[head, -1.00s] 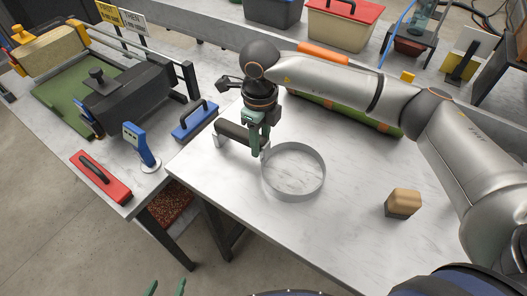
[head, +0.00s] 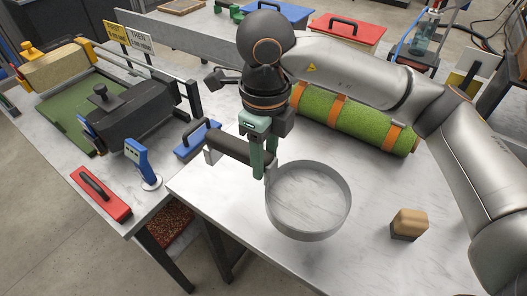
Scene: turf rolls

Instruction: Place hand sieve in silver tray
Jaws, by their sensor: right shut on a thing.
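The hand sieve (head: 349,204) is a round grey metal ring with a dark cylinder-like handle (head: 240,146) at its upper left. The table top shows through the ring. My right gripper (head: 264,172) points down beside the ring's left edge and is shut on the handle. The fingers partly cover where handle and ring meet. The sieve seems raised above the white table, though the gap beneath is hard to see. I cannot make out a silver tray. My left gripper is not in view.
A green turf roll with orange straps (head: 343,119) lies behind the sieve, and a wooden block (head: 408,223) stands right. A red-based tool (head: 100,194), blue device (head: 139,157) and blue float (head: 197,139) are on the left bench. The white table front is clear.

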